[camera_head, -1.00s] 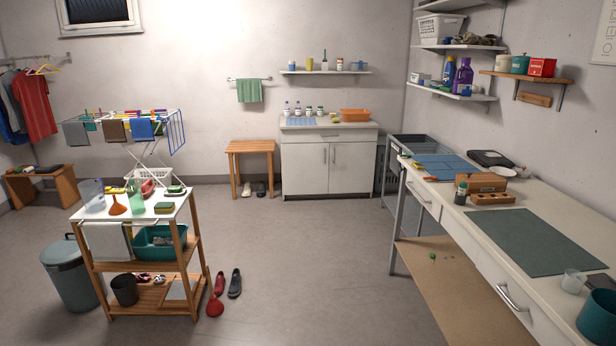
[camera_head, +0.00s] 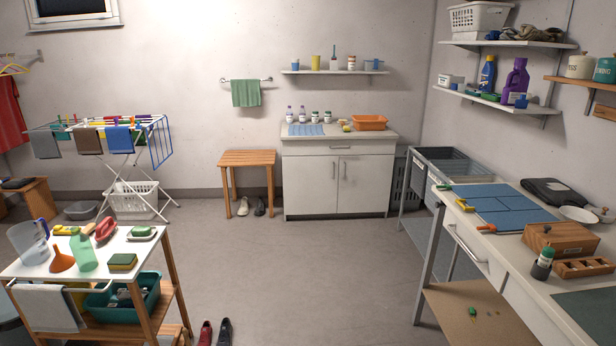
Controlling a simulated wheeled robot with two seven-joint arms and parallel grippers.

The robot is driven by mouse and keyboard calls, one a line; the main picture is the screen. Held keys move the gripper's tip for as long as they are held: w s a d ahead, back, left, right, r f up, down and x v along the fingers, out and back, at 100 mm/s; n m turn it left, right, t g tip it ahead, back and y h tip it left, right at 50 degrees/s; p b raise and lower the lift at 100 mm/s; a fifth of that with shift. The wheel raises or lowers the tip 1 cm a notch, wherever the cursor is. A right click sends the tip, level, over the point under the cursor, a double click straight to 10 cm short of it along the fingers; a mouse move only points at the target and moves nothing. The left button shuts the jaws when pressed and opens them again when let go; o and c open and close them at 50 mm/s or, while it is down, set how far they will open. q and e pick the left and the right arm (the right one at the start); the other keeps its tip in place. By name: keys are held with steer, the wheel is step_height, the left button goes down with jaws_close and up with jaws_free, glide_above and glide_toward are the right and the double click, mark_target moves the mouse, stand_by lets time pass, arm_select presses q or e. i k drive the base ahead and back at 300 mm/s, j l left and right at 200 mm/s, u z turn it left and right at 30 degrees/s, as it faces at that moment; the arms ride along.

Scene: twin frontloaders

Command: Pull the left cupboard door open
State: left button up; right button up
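The white cupboard (camera_head: 338,149) stands against the back wall, a little right of the middle. Its left door (camera_head: 310,187) is shut, with a short upright metal handle (camera_head: 333,171) near its right edge. The right door (camera_head: 366,187) beside it is shut too, with its own handle near its left edge. A drawer front runs above both doors. Neither of my grippers shows in the head view. The cupboard is some way off across the floor.
A white-topped trolley (camera_head: 28,270) stands at the near left, with shoes on the floor beside it. A long workbench (camera_head: 462,228) and a grey metal-framed unit (camera_head: 406,223) line the right. A wooden stool (camera_head: 247,159) stands left of the cupboard. The floor (camera_head: 300,270) between is clear.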

mark_target(310, 183)
steer(key=i, duration=1.85)
steer(key=i+z, duration=0.15)
steer(key=i, duration=0.45)
steer(key=i+j+z, duration=0.1)
steer(key=i, duration=0.5)
steer(key=i+j+z, duration=0.15)
steer(key=i, duration=0.45)
steer(key=i+j+z, duration=0.25)
steer(key=i+z, duration=0.15)
steer(key=i+j+z, duration=0.8)
steer(key=j, duration=0.15)
